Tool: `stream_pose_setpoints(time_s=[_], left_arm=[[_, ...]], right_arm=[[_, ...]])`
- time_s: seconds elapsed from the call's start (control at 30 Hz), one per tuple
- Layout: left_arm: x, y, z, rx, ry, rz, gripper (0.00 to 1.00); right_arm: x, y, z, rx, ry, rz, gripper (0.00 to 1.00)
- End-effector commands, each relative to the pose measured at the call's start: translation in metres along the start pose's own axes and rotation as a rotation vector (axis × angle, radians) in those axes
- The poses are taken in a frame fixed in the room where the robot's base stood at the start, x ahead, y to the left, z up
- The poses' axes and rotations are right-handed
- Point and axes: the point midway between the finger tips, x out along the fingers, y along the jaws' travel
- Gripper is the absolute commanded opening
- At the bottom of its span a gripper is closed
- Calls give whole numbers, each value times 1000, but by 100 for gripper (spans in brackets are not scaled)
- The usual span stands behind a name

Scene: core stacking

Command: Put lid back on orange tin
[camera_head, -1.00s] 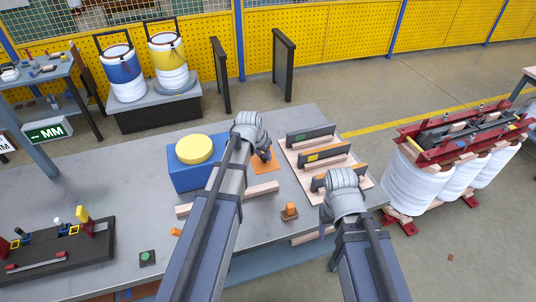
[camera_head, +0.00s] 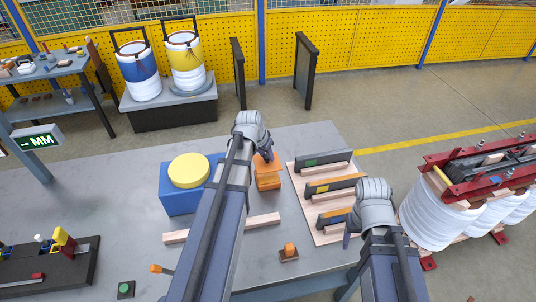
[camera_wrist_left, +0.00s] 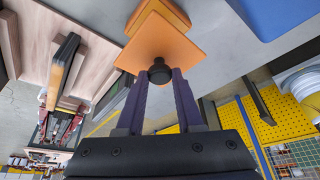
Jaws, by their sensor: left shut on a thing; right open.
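The orange tin (camera_head: 268,184) stands on the grey table (camera_head: 110,200), right of the blue box. The lid (camera_wrist_left: 160,45) is a flat orange square with a black knob (camera_wrist_left: 157,72). My left gripper (camera_head: 268,155) is shut on the knob and holds the lid at the tin. In the left wrist view the tin (camera_wrist_left: 165,10) shows just past the lid's edge, partly hidden by it. I cannot tell whether lid and tin touch. My right gripper (camera_head: 349,236) is open and empty by the front of the pale wooden board.
A blue box (camera_head: 178,202) with a yellow round top (camera_head: 189,170) stands left of the tin. Several dark bars lie on the wooden board (camera_head: 297,180) to the right. A wooden strip (camera_head: 262,220) and an orange-knobbed piece (camera_head: 289,252) lie in front.

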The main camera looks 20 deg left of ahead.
Motion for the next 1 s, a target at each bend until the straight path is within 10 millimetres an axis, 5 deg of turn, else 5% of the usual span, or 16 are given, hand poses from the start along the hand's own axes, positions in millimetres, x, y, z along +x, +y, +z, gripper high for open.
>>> stream_pose_setpoints(time_s=[0.7, 1.0], left_arm=[[53, 0, 22, 0, 0, 0, 0], [58, 0, 24, 0, 0, 0, 0]], right_arm=[[57, -6, -4, 0, 0, 0, 64], [62, -6, -4, 0, 0, 0, 64]])
